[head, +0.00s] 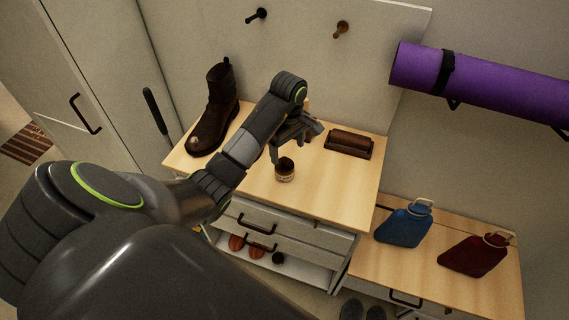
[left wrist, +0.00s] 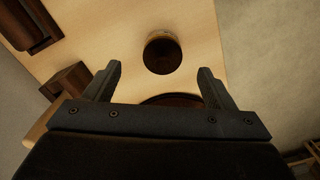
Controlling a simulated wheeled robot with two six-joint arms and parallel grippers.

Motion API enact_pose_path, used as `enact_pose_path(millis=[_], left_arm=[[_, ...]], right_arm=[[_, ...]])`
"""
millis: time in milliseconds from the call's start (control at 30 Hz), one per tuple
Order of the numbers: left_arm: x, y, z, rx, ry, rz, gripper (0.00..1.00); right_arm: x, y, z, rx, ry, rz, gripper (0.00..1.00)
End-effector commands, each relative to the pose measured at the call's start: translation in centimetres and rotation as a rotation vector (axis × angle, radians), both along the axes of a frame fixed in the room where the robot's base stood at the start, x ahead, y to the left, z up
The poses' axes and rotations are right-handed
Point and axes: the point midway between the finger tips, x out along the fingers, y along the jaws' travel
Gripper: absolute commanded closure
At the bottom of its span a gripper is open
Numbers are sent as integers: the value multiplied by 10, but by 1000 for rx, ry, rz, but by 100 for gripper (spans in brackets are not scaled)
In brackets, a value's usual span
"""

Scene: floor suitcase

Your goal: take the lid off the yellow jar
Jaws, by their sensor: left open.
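A small brown jar (head: 285,170) with a pale band stands upright on the wooden cabinet top in the head view; neither view shows a clearly yellow jar. In the left wrist view a round jar with a dark top (left wrist: 162,54) lies just beyond the fingertips. My left gripper (head: 294,144) is over the cabinet top, behind and above the brown jar. The left wrist view shows its two fingers (left wrist: 160,70) apart. A reddish-brown rounded thing (left wrist: 170,99) shows between the fingers, mostly hidden by the gripper body; I cannot tell what it is. My right gripper is not in view.
A brown boot (head: 215,110) stands left on the cabinet top. A dark brown block-like object (head: 349,143) lies at the right. A lower bench holds a blue bottle (head: 404,226) and a red bottle (head: 476,254). A purple rolled mat (head: 480,80) hangs on the wall.

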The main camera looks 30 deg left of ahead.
Motion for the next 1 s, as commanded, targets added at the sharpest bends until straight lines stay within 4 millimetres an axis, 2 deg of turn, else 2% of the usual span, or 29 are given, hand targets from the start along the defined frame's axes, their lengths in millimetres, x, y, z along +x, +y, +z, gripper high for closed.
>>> enact_pose_path(millis=[200,300,500,733,1000], left_arm=[[-2,3,-20,0,0,0,23],[-5,7,-28,-1,8,1,23],[-3,6,-49,-1,1,0,23],[-3,6,-51,0,0,0,23],[-3,6,-51,0,0,1,57]], right_arm=[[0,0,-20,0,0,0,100],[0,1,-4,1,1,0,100],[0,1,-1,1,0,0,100],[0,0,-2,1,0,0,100],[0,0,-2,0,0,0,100]])
